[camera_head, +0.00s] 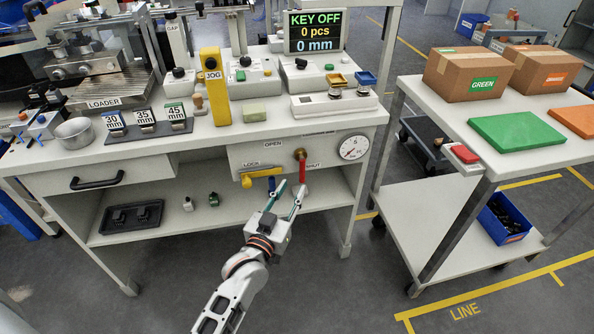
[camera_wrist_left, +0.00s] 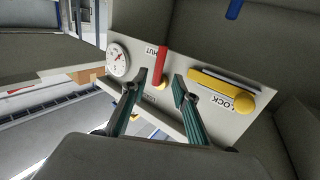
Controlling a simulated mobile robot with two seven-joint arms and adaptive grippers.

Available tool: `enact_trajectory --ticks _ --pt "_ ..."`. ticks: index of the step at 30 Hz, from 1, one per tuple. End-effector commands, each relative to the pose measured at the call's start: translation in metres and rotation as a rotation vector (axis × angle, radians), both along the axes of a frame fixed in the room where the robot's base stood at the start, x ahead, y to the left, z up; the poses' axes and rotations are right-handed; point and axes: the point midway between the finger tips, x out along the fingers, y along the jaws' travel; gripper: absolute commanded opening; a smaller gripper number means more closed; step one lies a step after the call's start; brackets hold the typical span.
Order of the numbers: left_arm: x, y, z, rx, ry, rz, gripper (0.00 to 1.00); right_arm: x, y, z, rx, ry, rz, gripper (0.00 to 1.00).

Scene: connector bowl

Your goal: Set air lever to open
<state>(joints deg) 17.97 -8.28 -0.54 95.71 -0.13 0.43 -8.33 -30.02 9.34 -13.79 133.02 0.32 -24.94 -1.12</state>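In the left wrist view, which is turned over, the red handle (camera_wrist_left: 159,64) appears between the finger lines. My left gripper (camera_head: 291,186) is open and empty, just in front of and below the panel. Its two green-lined fingers (camera_wrist_left: 160,79) stand apart on either side of the lever in the wrist view; I see no contact. My right gripper is not in view.
A yellow lever (camera_head: 259,175) by the LOCK label sits left of the red one, with a blue part beside it. A round gauge (camera_head: 354,148) is on the right. A shelf (camera_head: 160,224) lies below. A cart (camera_head: 470,212) stands to the right.

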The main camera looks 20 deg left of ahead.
Motion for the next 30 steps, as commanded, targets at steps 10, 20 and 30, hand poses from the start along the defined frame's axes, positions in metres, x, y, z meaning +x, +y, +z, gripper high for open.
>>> enact_trajectory --ticks 10,20,30 --pt "0.047 0.0 -0.002 0.0 0.002 -0.001 0.29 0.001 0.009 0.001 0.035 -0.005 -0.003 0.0" --pt "0.072 0.0 0.0 0.0 0.001 -0.001 0.29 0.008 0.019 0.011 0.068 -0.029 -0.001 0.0" --pt "0.072 0.0 0.002 0.001 0.0 -0.001 0.08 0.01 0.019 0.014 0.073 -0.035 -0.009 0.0"
